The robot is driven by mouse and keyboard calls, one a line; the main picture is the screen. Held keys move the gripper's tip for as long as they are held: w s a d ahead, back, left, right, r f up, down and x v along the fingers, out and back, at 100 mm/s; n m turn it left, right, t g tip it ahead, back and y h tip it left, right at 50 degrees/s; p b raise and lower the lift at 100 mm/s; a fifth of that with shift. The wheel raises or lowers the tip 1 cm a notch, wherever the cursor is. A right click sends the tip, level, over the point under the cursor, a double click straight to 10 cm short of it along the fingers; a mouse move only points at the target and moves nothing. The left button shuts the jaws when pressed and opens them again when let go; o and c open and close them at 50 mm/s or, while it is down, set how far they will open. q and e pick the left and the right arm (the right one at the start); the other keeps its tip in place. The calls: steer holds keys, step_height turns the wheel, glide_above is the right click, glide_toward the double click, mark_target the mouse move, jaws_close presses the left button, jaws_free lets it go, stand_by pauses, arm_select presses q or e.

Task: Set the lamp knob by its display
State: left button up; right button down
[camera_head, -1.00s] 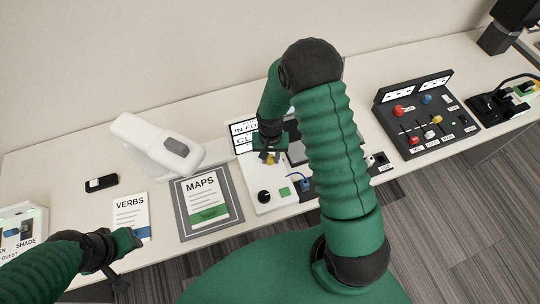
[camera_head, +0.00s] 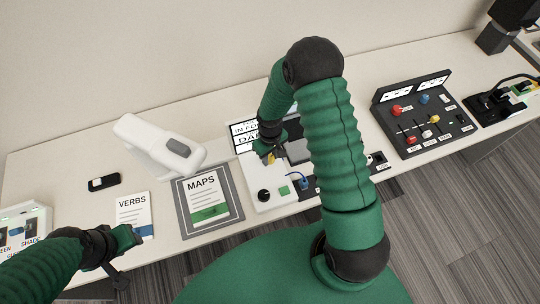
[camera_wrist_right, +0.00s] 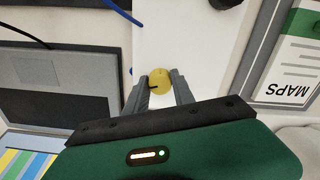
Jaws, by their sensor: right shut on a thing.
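A yellow knob (camera_wrist_right: 160,82) with a dark mark sits on a white panel (camera_wrist_right: 146,40). My right gripper (camera_wrist_right: 162,92) is shut on it, with one finger on each side. In the head view the right gripper (camera_head: 268,153) comes down at the back of the white panel, and only a bit of yellow shows there. The display (camera_head: 243,138) stands behind it. Its upper line reads "IN FO…" and its lower line starts "DA…"; the rest is hidden by my right arm. My left gripper (camera_head: 122,262) is over the front left table edge, with its fingers unclear.
A MAPS booklet (camera_head: 208,200), a VERBS card (camera_head: 133,212) and a white device (camera_head: 160,142) lie to the left. A black control box (camera_head: 420,118) stands to the right.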

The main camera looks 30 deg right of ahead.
mark_target(270, 156)
steer(key=shift+w+d+r, duration=0.1)
steer(key=shift+w+r, duration=0.05)
steer(key=shift+w, duration=0.15)
steer(key=c, duration=1.3)
jaws_free()
steer(key=shift+o, duration=1.2)
steer(key=shift+s, duration=0.1)
step_height(270, 156, up, 16)
steer(key=shift+r, duration=0.25)
